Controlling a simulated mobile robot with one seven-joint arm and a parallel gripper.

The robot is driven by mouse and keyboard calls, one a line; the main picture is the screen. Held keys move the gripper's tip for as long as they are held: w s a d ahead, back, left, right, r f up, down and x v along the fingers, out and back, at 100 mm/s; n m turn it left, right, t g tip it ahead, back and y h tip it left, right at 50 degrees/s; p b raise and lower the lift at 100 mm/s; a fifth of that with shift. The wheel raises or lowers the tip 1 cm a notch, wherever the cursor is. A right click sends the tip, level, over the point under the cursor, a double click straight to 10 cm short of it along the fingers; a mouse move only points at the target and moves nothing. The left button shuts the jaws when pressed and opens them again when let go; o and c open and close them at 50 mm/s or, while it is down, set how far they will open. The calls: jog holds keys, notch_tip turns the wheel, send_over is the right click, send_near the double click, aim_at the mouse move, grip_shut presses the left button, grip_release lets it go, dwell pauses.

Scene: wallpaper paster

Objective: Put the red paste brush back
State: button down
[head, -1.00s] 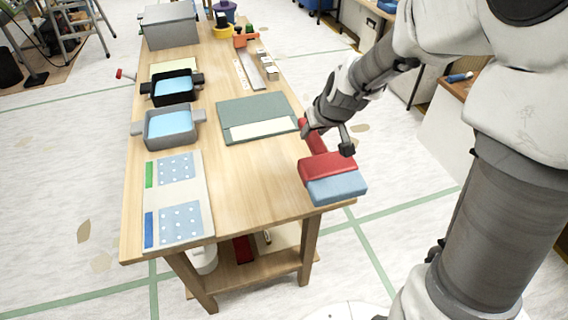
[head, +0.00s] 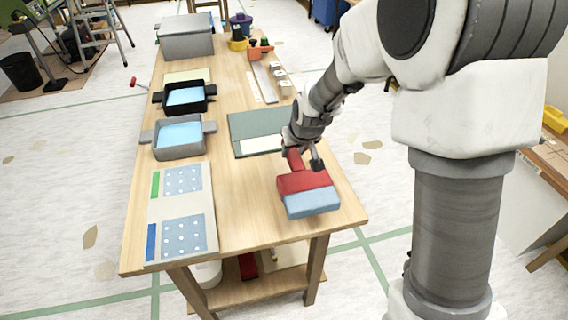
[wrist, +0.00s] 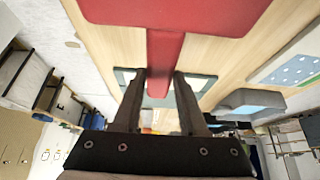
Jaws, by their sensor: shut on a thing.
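The red paste brush (head: 305,182) has a wide red body, a red handle and a pale blue pad along its near edge. It is over the front right part of the wooden table; I cannot tell whether it touches the top. My gripper (head: 303,158) is shut on its handle. In the wrist view the red brush (wrist: 170,14) fills the top, its handle running down between the fingers of my gripper (wrist: 160,82). A mat (head: 181,199) with two dotted blue panels, one beside a green strip and one beside a blue strip, lies at the front left.
A grey tray (head: 180,152) and a black tray (head: 158,97), both with light blue contents, stand along the left edge. A green-grey board (head: 245,125) lies behind the brush. A grey box (head: 186,44) stands at the far end. Bare tabletop (head: 245,205) lies between mat and brush.

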jog(key=shift+w+a+f, duration=0.4)
jog(key=shift+a+f, duration=0.05)
jog(key=shift+a, duration=0.2)
jog(key=shift+w+a+f, duration=0.4)
jog(key=shift+a+f, duration=0.05)
jog(key=shift+a, duration=0.15)
jog(key=shift+f+b, duration=0.65)
jog(key=shift+f, duration=1.35)
jog(key=shift+f, duration=0.25)
jog(key=shift+c, duration=2.2)
grip_release()
jog(key=shift+r, duration=0.1)
jog(key=shift+r, duration=0.1)
